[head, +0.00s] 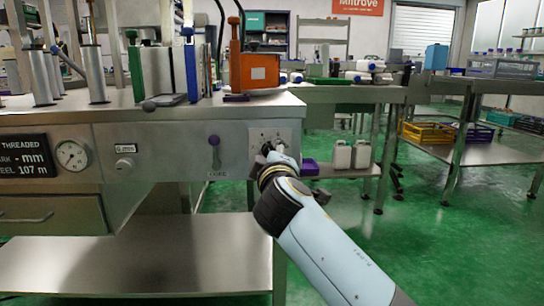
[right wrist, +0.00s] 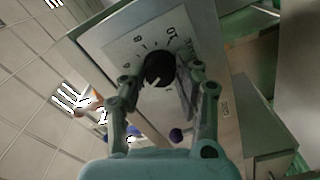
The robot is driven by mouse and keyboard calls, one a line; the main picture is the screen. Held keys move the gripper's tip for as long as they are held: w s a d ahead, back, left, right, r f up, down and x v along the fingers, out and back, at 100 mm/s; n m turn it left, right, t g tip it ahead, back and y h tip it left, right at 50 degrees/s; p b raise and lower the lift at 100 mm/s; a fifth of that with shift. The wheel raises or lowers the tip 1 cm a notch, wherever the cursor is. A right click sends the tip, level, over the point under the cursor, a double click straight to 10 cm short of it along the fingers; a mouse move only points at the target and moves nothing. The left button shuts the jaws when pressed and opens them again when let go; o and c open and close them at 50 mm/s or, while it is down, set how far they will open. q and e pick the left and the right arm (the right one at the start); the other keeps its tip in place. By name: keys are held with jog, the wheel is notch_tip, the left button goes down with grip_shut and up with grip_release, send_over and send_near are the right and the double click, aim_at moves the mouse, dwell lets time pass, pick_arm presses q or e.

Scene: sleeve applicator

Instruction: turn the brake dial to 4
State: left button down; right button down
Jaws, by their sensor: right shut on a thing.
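The brake dial is a dark round knob (right wrist: 160,70) on a pale plate with a printed number scale in the right wrist view. The 10, 8 and 6 show along its upper and left side; lower numbers are hidden by my fingers. A light pointer line on the knob slants to the lower left, and I cannot tell which number it meets. My right gripper (right wrist: 160,88) has its two fingers on either side of the knob, shut on it. In the head view the right gripper (head: 268,150) covers most of the dial; its plate (head: 270,134) shows above. My left gripper is not in view.
A purple-knobbed lever (head: 214,142) and a round gauge (head: 72,155) sit on the same front panel. An orange box (head: 259,71) stands on the bench top above. White jugs (head: 341,155) stand on a low shelf behind; green floor is open at right.

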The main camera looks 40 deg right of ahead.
jog(key=shift+f, duration=0.15)
jog(key=c, duration=0.9)
grip_release()
jog(key=shift+c, duration=0.2)
jog(key=shift+s+a, duration=0.1)
jog(key=shift+s, duration=0.05)
jog(key=v, duration=0.7)
jog(key=shift+s+a, duration=0.1)
